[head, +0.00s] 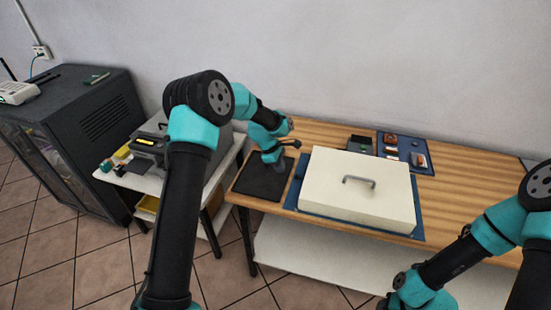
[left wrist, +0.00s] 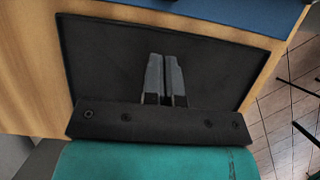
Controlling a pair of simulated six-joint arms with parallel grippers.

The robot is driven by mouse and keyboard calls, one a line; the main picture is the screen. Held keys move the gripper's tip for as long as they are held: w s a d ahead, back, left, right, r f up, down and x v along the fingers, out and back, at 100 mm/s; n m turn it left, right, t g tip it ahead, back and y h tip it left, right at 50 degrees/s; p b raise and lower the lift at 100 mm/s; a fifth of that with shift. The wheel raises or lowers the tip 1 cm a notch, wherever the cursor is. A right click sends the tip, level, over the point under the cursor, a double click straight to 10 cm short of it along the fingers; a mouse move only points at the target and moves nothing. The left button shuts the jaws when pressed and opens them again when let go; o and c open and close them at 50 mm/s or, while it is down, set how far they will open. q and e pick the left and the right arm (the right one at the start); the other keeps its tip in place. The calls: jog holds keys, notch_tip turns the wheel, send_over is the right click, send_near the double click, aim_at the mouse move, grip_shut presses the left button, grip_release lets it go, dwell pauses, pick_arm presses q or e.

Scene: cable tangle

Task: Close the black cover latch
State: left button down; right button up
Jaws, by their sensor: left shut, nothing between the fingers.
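My left gripper (head: 279,164) is over the black mat (head: 255,184) at the table's left end. In the left wrist view its two grey fingers (left wrist: 165,58) are together, with nothing between them, pointing over the black mat (left wrist: 105,55). I cannot tell from these views whether the fingertips touch the mat. A white cover (head: 350,205) with a grey handle (head: 358,181) lies right of the gripper. I cannot make out a black latch on it. My right arm is at the lower right; its gripper is not visible.
The white cover rests over a blue mat (head: 418,236) on the wooden table (head: 470,184). A dark open box (head: 360,144) and a blue tray (head: 424,169) with small parts are behind it. A grey device (head: 150,145) stands on the side table.

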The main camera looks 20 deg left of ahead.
aim_at(296, 175)
pick_arm(q)
jog(key=shift+w+d+f, duration=0.1)
jog(key=shift+d+f, duration=0.1)
jog(key=shift+d, duration=0.85)
jog(key=shift+d+f, duration=0.2)
jog(key=shift+d, duration=0.85)
jog(key=shift+d, duration=0.1)
jog(key=shift+w+d, duration=0.1)
jog(key=shift+d, duration=0.85)
jog(key=shift+a, duration=0.1)
jog(key=a, duration=0.3)
jog(key=shift+a, duration=0.1)
jog(key=v, duration=1)
jog(key=shift+a, duration=0.4)
